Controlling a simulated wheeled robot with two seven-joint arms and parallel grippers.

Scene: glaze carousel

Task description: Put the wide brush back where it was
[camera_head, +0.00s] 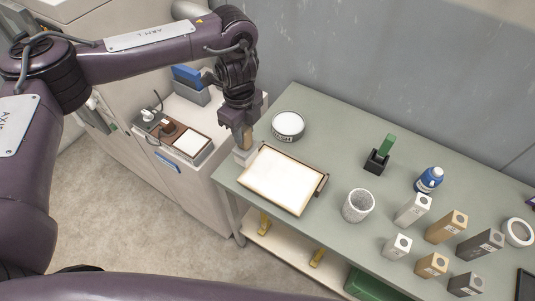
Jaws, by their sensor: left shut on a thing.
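My left gripper (241,122) points down at the left end of the green table (330,128). It is shut on a tan, wooden-looking piece (246,141), probably the handle of the wide brush. The lower part of the brush is hard to tell apart from a small whitish block (242,157) just below, at the table's left edge. I cannot tell whether the two touch. My right gripper is not in view.
Right of the gripper lie a cream board in a brown frame (284,180) and a round white-topped tin (288,126). Farther right are a speckled cup (358,206), a black holder with a green piece (376,163), a blue-white bottle (429,179) and several blocks. A side cabinet (190,190) stands left.

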